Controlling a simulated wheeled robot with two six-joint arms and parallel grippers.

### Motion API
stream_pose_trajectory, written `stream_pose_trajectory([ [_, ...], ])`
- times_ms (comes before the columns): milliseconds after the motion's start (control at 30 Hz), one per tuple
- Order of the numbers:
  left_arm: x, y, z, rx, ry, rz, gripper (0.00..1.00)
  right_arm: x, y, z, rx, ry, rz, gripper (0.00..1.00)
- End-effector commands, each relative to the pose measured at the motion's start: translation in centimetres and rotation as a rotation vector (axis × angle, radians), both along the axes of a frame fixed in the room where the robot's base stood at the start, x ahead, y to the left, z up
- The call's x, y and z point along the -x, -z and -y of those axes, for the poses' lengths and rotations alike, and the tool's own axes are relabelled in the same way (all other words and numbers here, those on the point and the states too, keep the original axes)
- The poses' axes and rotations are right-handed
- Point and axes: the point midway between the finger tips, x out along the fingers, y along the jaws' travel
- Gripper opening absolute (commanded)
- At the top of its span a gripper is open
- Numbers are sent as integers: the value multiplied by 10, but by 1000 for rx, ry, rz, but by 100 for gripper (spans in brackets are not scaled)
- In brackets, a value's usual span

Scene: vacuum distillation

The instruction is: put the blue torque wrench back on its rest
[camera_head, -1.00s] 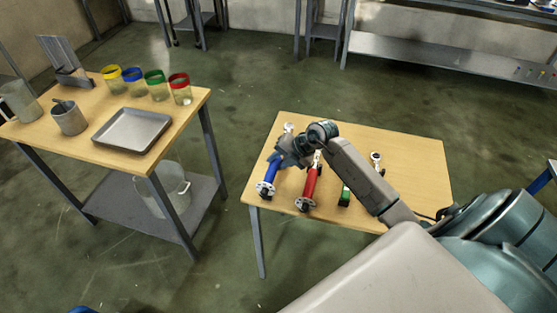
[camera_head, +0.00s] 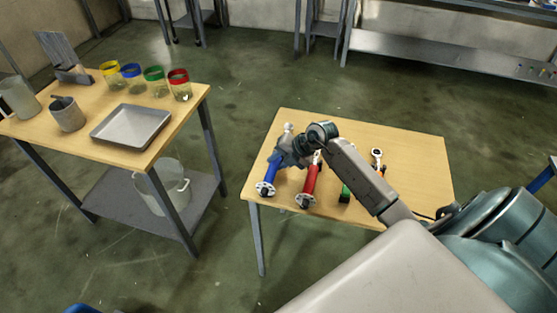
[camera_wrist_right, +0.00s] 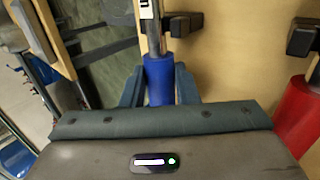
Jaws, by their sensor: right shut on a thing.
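The blue torque wrench (camera_head: 271,172) is at the left end of the low wooden table (camera_head: 420,165), its blue handle toward the near edge. My right gripper (camera_head: 283,157) is over it and covers its middle. In the right wrist view, the blue handle (camera_wrist_right: 159,80) lies between the two fingers of my right gripper (camera_wrist_right: 159,88), which is shut on it. Beyond the handle, the metal shaft runs beside a black block (camera_wrist_right: 186,25). I cannot tell whether the wrench touches its support. My left gripper is not in view.
A red-handled wrench (camera_head: 311,182) lies close to the right of the blue one, and a green-handled one (camera_head: 345,193) is partly behind my arm. Another wrench head (camera_head: 377,154) shows farther right. A table with a metal tray (camera_head: 131,126) and several jars stands at left.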

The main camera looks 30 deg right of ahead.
Motion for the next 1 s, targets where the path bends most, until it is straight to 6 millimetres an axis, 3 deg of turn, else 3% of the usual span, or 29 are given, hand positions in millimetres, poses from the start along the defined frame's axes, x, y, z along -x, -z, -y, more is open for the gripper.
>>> stream_pose_trajectory([
  [667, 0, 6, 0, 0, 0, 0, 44, -1, 9, 0, -1, 0, 3, 0],
  [700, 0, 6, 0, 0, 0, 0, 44, -1, 9, 0, -1, -1, 3, 33],
  [800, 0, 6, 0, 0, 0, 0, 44, 0, 10, 0, -1, 0, 2, 53],
  [1000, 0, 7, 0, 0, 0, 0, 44, 0, 10, 0, -1, 0, 1, 53],
])
